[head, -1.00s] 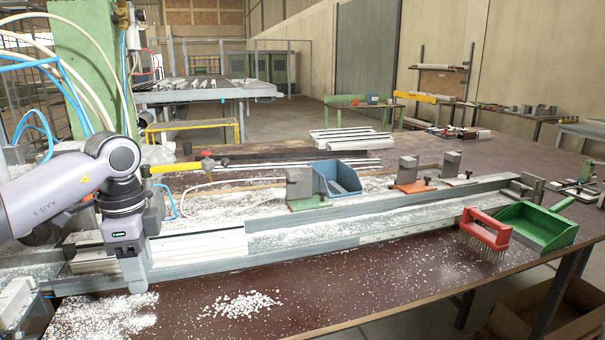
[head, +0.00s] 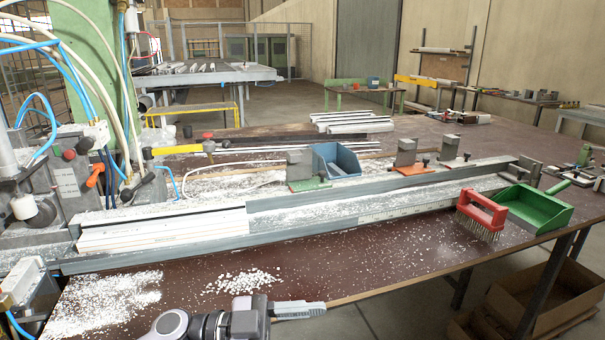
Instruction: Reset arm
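My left gripper (head: 298,310) is low at the bottom edge of the head view, in front of the bench. It points to the right and is seen from the side, so whether it is open or shut cannot be told. Nothing shows held in it. A white profile (head: 165,231) lies in the long grey metal rail (head: 330,214) at its left part, clear of my gripper. My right gripper is not in view.
The brown bench (head: 330,268) has white chips (head: 243,281) on its front part. A red brush (head: 482,214) and a green dustpan (head: 535,208) stand at the right. A blue bin (head: 336,161) and clamp blocks stand behind the rail. The machine with hoses fills the left.

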